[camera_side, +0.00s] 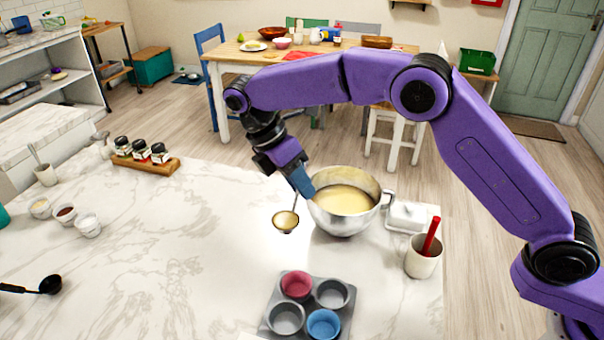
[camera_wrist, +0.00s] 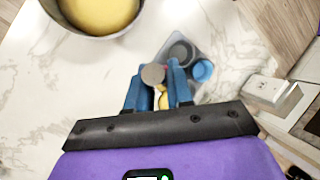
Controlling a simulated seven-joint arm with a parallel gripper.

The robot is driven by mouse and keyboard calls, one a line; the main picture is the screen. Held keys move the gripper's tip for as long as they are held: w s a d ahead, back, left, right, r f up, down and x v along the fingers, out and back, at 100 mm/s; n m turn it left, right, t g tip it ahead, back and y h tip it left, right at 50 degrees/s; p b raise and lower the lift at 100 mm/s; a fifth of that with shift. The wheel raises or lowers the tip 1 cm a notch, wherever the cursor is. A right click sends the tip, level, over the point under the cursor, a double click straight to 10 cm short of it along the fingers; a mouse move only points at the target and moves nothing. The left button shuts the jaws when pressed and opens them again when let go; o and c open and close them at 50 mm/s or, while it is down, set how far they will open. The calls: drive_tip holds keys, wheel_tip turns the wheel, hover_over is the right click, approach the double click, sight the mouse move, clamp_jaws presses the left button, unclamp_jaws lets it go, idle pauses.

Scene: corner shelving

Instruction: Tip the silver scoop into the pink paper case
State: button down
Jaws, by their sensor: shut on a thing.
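The silver scoop (camera_side: 286,222) hangs by its thin handle just left of the mixing bowl, with pale yellow batter in its cup. My gripper (camera_side: 303,190) is shut on the scoop's handle. In the wrist view my gripper (camera_wrist: 155,90) has its two blue fingers on either side of the round handle end (camera_wrist: 153,73). The pink paper case (camera_side: 296,284) sits in the back left cup of the muffin tin (camera_side: 309,305), in front of the scoop in the side view. I cannot make out the pink case clearly in the wrist view, where the fingers cover part of the tin.
A steel bowl (camera_side: 343,208) of batter stands behind and right of the scoop. A blue case (camera_side: 323,324) and two grey cups share the tin. A butter dish (camera_side: 408,216) and a crock (camera_side: 423,257) with a red handle stand right.

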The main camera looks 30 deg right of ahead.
wheel_tip(320, 180, down, 13)
drive_tip(key=shift+s+d+f+m+t+h, duration=0.15)
drive_tip(key=shift+s+f+m+t, duration=0.45)
drive_tip(key=shift+s+t, duration=1.9)
drive_tip(key=shift+s+d+f+m+t+h, duration=0.15)
drive_tip(key=shift+s+m+t, duration=1)
drive_tip(key=shift+t, duration=2.55)
drive_tip(key=shift+s+d+f+m+t+h, duration=0.1)
drive_tip(key=shift+s+f+m+t, duration=0.45)
drive_tip(key=shift+s+t, duration=2)
drive_tip(key=shift+w+r+t, duration=0.1)
drive_tip(key=shift+w+t, duration=0.45)
drive_tip(key=shift+r, duration=0.1)
